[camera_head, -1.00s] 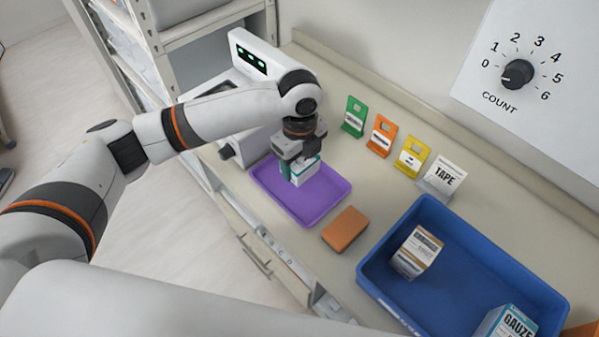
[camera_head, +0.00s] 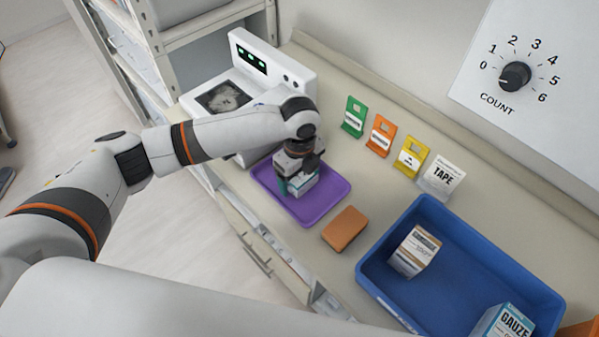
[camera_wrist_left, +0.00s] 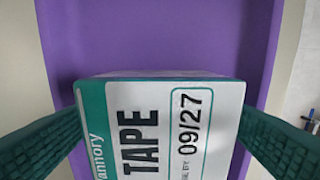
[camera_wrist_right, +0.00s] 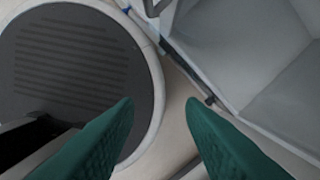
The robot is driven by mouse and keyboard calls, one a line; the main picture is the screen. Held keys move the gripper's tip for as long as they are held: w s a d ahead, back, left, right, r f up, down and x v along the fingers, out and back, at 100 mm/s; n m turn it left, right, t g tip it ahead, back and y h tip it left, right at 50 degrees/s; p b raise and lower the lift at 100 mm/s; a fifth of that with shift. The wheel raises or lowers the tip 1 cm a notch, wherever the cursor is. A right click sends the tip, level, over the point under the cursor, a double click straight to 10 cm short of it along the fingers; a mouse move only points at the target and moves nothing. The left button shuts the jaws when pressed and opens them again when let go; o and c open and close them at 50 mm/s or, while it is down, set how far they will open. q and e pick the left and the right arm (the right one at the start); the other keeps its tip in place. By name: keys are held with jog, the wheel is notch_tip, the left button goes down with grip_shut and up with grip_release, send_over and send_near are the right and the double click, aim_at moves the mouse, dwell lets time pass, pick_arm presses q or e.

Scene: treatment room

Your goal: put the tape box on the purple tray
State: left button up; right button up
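The tape box (camera_head: 306,184), white and teal, is in my left gripper (camera_head: 295,178) over the purple tray (camera_head: 318,207). In the left wrist view the box (camera_wrist_left: 165,130) shows its TAPE label and 09/27, with a green finger against each side and the purple tray (camera_wrist_left: 160,35) behind it. The box is at or just above the tray floor; I cannot tell whether it touches. My right gripper (camera_wrist_right: 160,112) is open and empty in the right wrist view, away from the counter items.
A blue bin (camera_head: 460,285) with two boxes stands at the right. An orange-brown block (camera_head: 345,228) lies between tray and bin. Several label cards, including a TAPE card (camera_head: 442,178), line the back. A white device (camera_head: 270,70) stands behind the tray.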

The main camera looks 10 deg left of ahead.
pick_arm(q)
notch_tip(320, 180, up, 12)
jog(key=b, duration=0.2)
jog(key=shift+r, duration=0.2)
dwell(0.7)
